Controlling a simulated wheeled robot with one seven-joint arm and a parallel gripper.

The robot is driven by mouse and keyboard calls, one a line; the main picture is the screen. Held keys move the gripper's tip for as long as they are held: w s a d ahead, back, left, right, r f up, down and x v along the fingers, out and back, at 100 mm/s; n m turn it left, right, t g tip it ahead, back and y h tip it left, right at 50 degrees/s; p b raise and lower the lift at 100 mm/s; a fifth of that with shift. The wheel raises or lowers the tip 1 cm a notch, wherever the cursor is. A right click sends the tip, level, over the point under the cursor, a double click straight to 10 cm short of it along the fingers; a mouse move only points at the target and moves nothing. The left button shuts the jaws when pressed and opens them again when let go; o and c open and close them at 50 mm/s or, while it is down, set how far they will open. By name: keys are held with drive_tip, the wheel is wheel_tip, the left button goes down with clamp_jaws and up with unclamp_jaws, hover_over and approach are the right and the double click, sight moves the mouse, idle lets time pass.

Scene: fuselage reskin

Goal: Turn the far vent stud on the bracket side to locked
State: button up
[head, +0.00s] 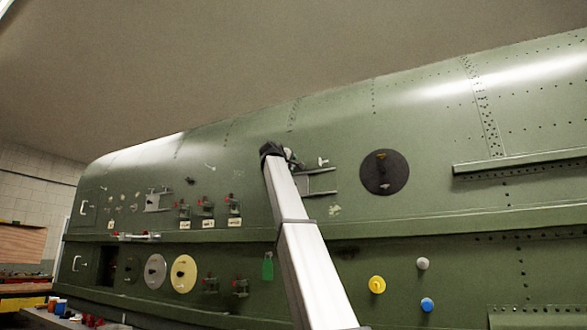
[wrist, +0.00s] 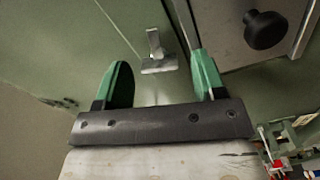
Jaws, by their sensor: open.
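A small pale metal stud (wrist: 155,52) with an upright tab and a flat base shows on the green skin in the wrist view. My gripper (wrist: 160,68) is open, its two green fingers apart and empty. The stud appears just past the fingertips, between them; I see no contact. In the head view my gripper (head: 288,156) is at the skin beside a metal bracket (head: 320,182). A small light stud (head: 323,161) stands just right of it; I cannot tell whether this is the same stud. No lock marking is readable.
A black knob (wrist: 265,30) on a grey plate stands close to the right finger. A dark round disc (head: 384,172) is right of the bracket. A long ledge (head: 400,229) runs below. Red-topped latches (head: 205,207) are at left.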

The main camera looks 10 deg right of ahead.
drive_tip(key=c, duration=0.9)
drive_tip(key=shift+m, duration=0.3)
drive_tip(key=shift+s+m, duration=0.1)
drive_tip(key=shift+m, duration=7)
drive_tip(key=o, duration=0.9)
